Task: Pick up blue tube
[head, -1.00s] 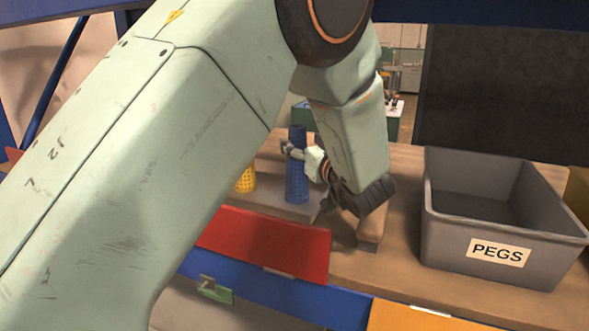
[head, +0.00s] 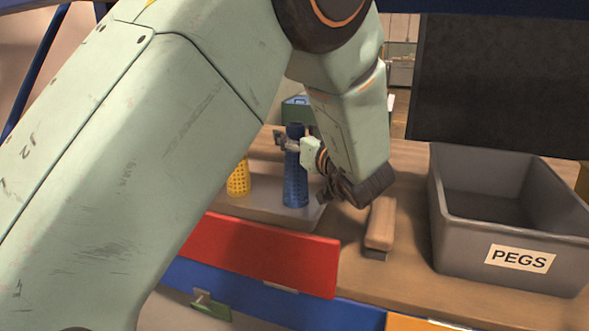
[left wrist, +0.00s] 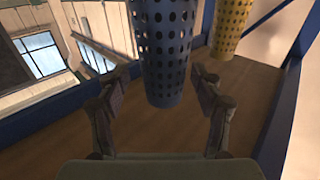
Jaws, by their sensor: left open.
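The blue tube (head: 295,182) is a perforated, upright cylinder standing on a grey tray (head: 262,208) on the bench. My left gripper (head: 284,140) is at the tube's upper part. In the left wrist view, my open left gripper (left wrist: 162,80) has one finger on each side of the blue tube (left wrist: 165,45). Gaps show between the fingers and the tube. My left arm covers much of the head view and hides part of the tray. My right gripper is not in view.
A yellow perforated tube (head: 238,180) stands left of the blue tube; it also shows in the left wrist view (left wrist: 230,25). A wooden-handled object (head: 381,225) lies right of the tray. A grey bin labelled PEGS (head: 455,245) stands farther right. A red panel (head: 265,255) is in front.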

